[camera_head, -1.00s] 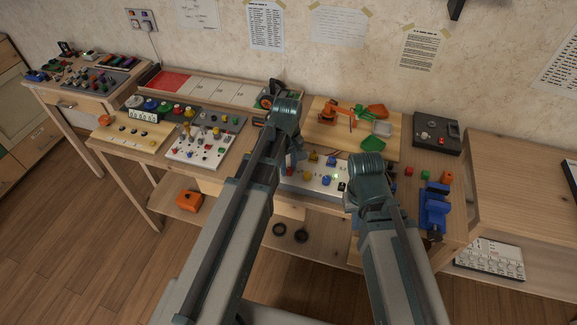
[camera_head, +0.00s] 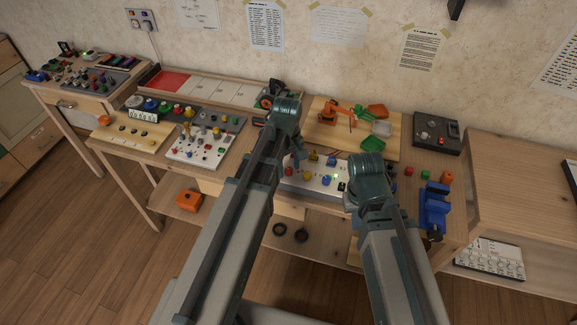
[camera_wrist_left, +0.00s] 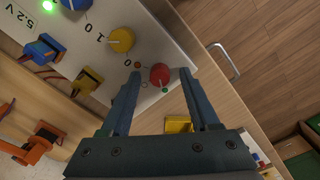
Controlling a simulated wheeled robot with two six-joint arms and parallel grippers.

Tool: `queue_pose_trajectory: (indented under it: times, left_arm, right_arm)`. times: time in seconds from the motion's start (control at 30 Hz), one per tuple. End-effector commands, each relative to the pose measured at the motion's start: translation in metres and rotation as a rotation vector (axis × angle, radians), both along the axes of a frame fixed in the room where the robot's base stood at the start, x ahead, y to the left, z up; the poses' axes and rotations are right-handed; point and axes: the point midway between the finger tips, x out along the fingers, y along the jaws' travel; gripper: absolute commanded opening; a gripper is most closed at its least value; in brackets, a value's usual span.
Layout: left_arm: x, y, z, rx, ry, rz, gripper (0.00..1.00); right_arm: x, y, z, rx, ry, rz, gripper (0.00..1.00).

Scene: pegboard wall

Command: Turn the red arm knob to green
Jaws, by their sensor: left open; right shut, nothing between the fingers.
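In the left wrist view the red knob (camera_wrist_left: 160,75) sits on a white panel (camera_wrist_left: 155,45). An orange dot (camera_wrist_left: 138,65) and a green dot (camera_wrist_left: 165,90) are printed beside it. My left gripper (camera_wrist_left: 160,79) is open, with one finger on each side of the red knob and a gap visible on both sides. The knob's pointer direction is too small to tell. In the head view the white panel (camera_head: 312,188) lies on the table between my two arms, partly hidden by them. My right gripper is hidden behind my right arm.
A yellow knob (camera_wrist_left: 122,40) and blue and yellow plugs are near the red knob on the panel side. An orange toy arm (camera_head: 332,113) stands on a wooden board behind. A blue vise (camera_head: 433,208) is at the right. A metal handle (camera_wrist_left: 224,62) is on the table's front.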

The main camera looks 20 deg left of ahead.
Motion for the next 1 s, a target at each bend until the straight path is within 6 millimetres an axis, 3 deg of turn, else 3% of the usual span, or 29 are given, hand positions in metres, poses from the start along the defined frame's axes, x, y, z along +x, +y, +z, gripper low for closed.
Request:
queue_pose_trajectory:
  times: [0.27, 0.47, 1.0]
  left_arm:
    - [0.0, 0.0, 0.005, 0.0, 0.0, 0.0, 0.62]
    - [0.0, 0.0, 0.021, 0.0, 0.0, 0.0, 0.62]
    - [-0.001, 0.001, 0.101, 0.0, 0.0, 0.0, 0.62]
  right_arm:
    - [0.0, 0.0, 0.005, 0.0, 0.0, 0.0, 0.0]
    - [0.0, 0.0, 0.021, 0.0, 0.0, 0.0, 0.0]
    - [0.0, 0.0, 0.101, 0.0, 0.0, 0.0, 0.0]
